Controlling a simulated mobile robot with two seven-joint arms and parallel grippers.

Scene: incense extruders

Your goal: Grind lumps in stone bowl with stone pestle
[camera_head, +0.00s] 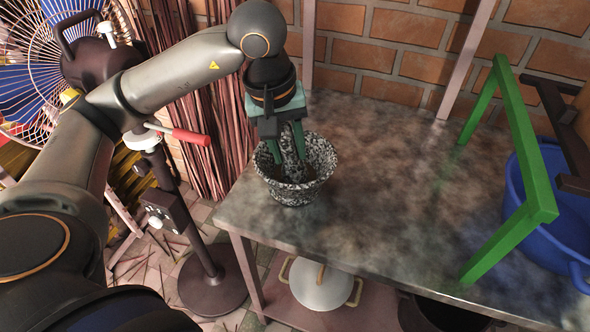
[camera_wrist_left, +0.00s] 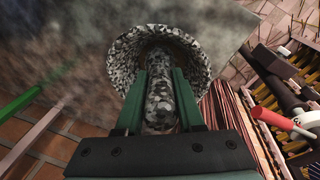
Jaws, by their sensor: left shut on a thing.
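The speckled black-and-white stone bowl (camera_head: 294,186) stands upright on the metal table near its left edge. It also shows in the left wrist view (camera_wrist_left: 128,68). My left gripper (camera_head: 285,150) reaches down over the bowl with its fingers inside the rim. It is shut on the speckled stone pestle (camera_wrist_left: 160,100), which points down into the bowl. In the head view the pestle (camera_head: 290,158) shows between the fingers. The lumps cannot be made out in the bowl's dark inside. My right gripper is not in view.
The metal table (camera_head: 390,170) is clear to the right of the bowl. A green frame (camera_head: 520,150) stands at its right side by a blue tub (camera_head: 560,215). A brick wall runs behind. A stand with a red handle (camera_head: 190,136) and a fan (camera_head: 40,60) are at left.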

